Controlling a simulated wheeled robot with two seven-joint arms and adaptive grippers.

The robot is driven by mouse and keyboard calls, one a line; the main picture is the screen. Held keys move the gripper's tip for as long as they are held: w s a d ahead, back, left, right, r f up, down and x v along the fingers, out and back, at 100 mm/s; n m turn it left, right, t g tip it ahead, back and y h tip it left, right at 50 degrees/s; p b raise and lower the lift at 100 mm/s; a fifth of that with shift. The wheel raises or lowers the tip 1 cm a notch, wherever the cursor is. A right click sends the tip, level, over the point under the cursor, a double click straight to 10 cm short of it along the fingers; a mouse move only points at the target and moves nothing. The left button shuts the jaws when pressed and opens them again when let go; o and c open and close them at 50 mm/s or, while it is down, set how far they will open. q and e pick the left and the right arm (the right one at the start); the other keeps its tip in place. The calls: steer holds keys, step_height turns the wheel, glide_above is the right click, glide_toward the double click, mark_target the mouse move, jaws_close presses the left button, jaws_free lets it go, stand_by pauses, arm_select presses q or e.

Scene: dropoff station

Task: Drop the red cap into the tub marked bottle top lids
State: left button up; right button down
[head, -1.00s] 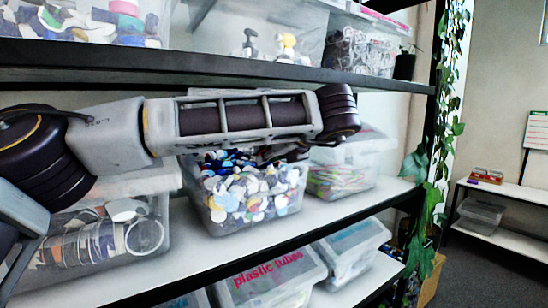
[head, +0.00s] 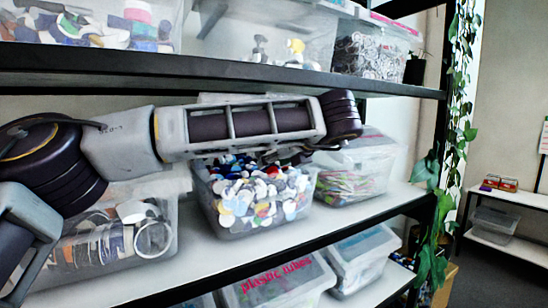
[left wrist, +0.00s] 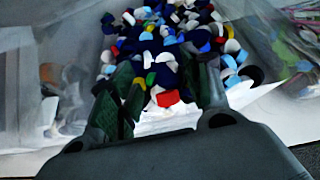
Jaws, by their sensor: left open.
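The clear tub of bottle tops (head: 222,226) stands on the middle shelf, full of mixed white, blue, black and coloured lids; no label on it can be read. My left gripper (left wrist: 165,85) is open over this tub in the left wrist view, its two dark fingers apart. A red cap (left wrist: 168,98) shows between the fingers in that view, against the near edge of the pile; I cannot tell whether it is the task's cap. In the head view my left arm crosses above the tub and mostly hides the gripper. My right gripper is not in view.
A clear tub of tubes and rolls (head: 75,255) stands left of the lids tub, and a lidded tub (head: 352,165) stands right. The upper shelf edge (head: 220,72) runs close above my arm. A box marked plastic tubes (head: 278,285) is on the shelf below.

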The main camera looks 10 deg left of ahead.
arm_select(q)
steer(key=v, duration=1.2)
stand_by(0.3)
stand_by(1.0)
